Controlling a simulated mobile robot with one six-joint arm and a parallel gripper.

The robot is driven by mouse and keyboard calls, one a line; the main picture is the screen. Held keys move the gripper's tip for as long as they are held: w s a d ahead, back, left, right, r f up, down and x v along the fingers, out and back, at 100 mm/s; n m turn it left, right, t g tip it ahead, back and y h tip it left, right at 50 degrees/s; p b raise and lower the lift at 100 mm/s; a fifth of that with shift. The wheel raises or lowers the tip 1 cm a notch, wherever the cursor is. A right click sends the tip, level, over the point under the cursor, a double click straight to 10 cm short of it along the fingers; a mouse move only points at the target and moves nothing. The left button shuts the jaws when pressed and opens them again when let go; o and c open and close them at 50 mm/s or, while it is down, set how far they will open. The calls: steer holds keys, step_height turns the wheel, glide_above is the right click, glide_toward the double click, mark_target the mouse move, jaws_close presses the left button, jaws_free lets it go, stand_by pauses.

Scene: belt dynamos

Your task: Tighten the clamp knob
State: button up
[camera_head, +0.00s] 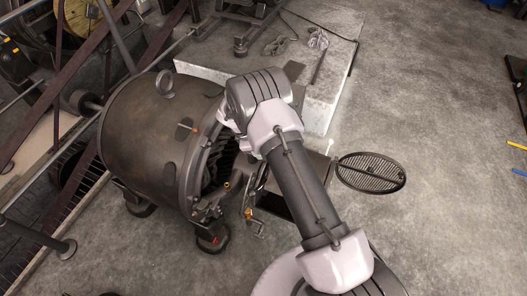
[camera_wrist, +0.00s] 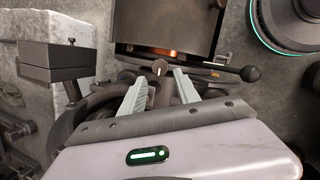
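In the wrist view, my gripper (camera_wrist: 160,77) has its two pale fingers apart, with a gap between them. A small round knob (camera_wrist: 160,67) with a pale mark shows just beyond the fingertips, roughly between them; it looks like the clamp knob. I cannot tell whether a finger touches it. A dark lever with a black ball end (camera_wrist: 251,74) extends to the right of it. In the head view my arm hides the gripper and the knob. The large dark dynamo drum (camera_head: 150,135) stands left of my arm, its open end facing the arm.
An open dark metal box (camera_wrist: 165,28) with a copper-coloured part inside is just beyond the knob. A dark block (camera_wrist: 55,62) is at the left of the wrist view. A round floor grate (camera_head: 371,172) lies right of my arm; the concrete floor farther right is mostly clear.

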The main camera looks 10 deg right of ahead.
steer(key=p+v, duration=0.2)
steer(key=v, duration=0.7)
steer(key=shift+r+p, duration=0.25)
steer(key=shift+p, duration=0.15)
steer(key=shift+a, duration=0.1)
steer(key=s+d+r+m+t+y, duration=0.1)
steer(key=s+r+m, duration=0.25)
steer(key=r, duration=0.55)
steer(key=s+d+r+m+y, duration=0.1)
steer(key=s+r+m, duration=0.25)
steer(key=r, duration=0.55)
steer(key=s+d+r+m+t+y, duration=0.1)
steer(key=s+r+m, duration=0.25)
steer(key=r, duration=0.55)
steer(key=s+r+m+t+y, duration=0.1)
steer(key=s+r+m, duration=0.3)
steer(key=s, duration=0.6)
steer(key=s+r+m+t+y, duration=0.1)
steer(key=s+r+m, duration=0.3)
steer(key=s, duration=0.7)
steer(key=shift+s+a+m+t+y, duration=0.15)
steer(key=shift+a+m+t+y, duration=0.25)
steer(key=shift+a+m, duration=0.1)
